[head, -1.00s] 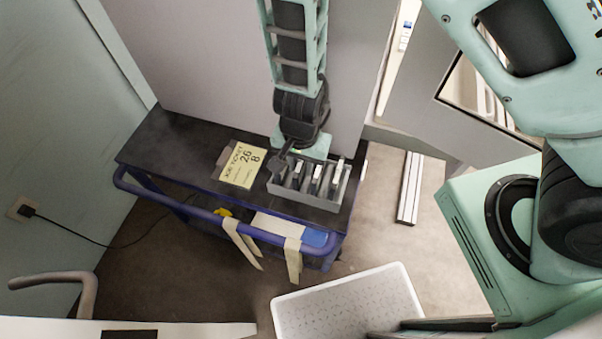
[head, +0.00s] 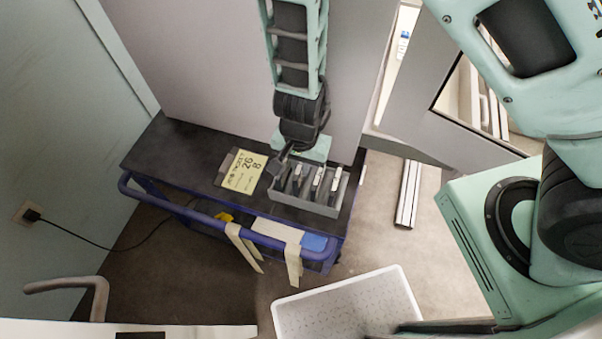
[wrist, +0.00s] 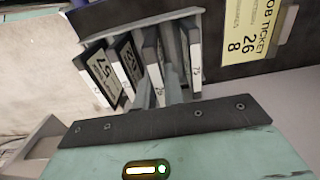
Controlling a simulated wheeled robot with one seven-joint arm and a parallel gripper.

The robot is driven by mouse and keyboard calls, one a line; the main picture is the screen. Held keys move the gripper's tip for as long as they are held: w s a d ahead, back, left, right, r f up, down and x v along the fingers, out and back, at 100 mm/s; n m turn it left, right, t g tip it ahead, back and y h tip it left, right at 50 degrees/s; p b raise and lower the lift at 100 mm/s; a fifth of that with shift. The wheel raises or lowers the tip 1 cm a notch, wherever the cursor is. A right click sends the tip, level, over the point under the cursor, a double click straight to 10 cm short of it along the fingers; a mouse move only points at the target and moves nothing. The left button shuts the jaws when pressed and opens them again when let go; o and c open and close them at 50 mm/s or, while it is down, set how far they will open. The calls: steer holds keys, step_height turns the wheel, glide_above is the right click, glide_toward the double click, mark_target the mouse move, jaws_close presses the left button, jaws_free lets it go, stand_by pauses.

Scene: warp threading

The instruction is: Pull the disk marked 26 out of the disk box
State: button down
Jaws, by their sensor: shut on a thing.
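The grey disk box (head: 305,206) stands on the dark cart top, with several disks upright in slots. My gripper (wrist: 162,88) reaches over the box's back edge and is shut on a disk (wrist: 152,52) with a pale edge, which still sits among the others. Its number is not readable. Beside it in the wrist view are a disk with a blurred two-digit label (wrist: 128,60), another labelled disk (wrist: 102,72) at the left, and a disk (wrist: 195,58) at the right. I cannot tell which is marked 26. In the head view my gripper's fingers are mostly hidden.
A yellow job ticket (head: 245,173), reading 26 and 8, lies left of the box; it also shows in the wrist view (wrist: 268,32). A blue rail (head: 185,211) runs along the cart's front. A wall rises close behind the cart. A white perforated tray (head: 350,305) is in front.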

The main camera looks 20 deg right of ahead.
steer(key=shift+r+p, duration=2.6)
steer(key=shift+r, duration=0.25)
